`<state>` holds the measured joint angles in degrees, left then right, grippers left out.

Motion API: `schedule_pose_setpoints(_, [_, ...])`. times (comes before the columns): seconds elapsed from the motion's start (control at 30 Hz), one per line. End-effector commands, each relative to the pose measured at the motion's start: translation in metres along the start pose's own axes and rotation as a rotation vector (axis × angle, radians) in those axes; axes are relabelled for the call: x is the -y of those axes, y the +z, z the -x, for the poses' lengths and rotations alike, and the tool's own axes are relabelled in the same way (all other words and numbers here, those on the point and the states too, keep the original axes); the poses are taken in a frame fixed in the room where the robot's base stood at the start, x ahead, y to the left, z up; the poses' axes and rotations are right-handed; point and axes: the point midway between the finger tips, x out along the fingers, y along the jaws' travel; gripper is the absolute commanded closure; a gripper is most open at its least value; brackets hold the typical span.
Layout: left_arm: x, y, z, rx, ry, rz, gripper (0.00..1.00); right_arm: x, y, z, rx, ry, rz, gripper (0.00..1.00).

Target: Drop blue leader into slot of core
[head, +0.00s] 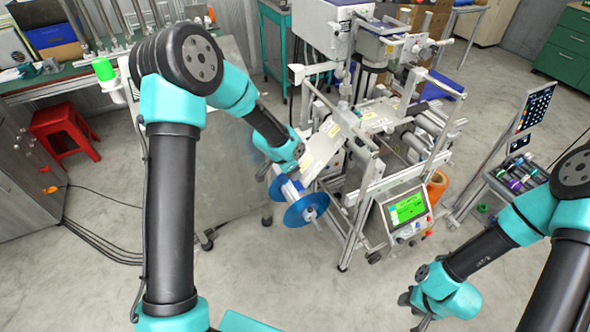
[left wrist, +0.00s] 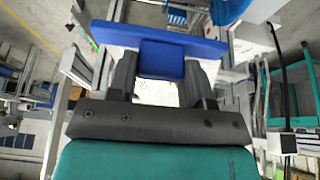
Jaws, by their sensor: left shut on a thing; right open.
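A blue leader (left wrist: 161,60) shows in the left wrist view as a wide flat strip with a squarer piece between my fingers. My left gripper (left wrist: 160,78) is shut on this piece, one dark finger on each side. In the head view my left gripper (head: 292,172) is at the machine's near left side, just above the blue-flanged reel (head: 306,210). A blue edge of the reel also shows at the top of the left wrist view (left wrist: 230,9). The core and its slot cannot be made out. My right gripper (head: 421,318) is open and empty, low at the front right.
The metal machine frame (head: 359,205) stands right beside my left gripper, with a green-screen panel (head: 406,209) at its front. A cart (head: 518,178) with rolls is at the right. A red stool (head: 64,133) stands at the left. The floor in front is clear.

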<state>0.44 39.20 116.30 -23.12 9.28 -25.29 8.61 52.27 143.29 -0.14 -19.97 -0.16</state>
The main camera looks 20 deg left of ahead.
Motion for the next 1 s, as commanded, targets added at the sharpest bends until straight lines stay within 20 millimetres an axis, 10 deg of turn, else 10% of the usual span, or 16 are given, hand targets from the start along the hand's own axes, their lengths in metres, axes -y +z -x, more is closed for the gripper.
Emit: schedule_pose_setpoints(1.0, [0.018, 0.032, -0.002, 0.002, 0.001, 0.002, 0.82, 0.000, 0.000, 0.000, 0.000, 0.000, 0.000, 0.57])
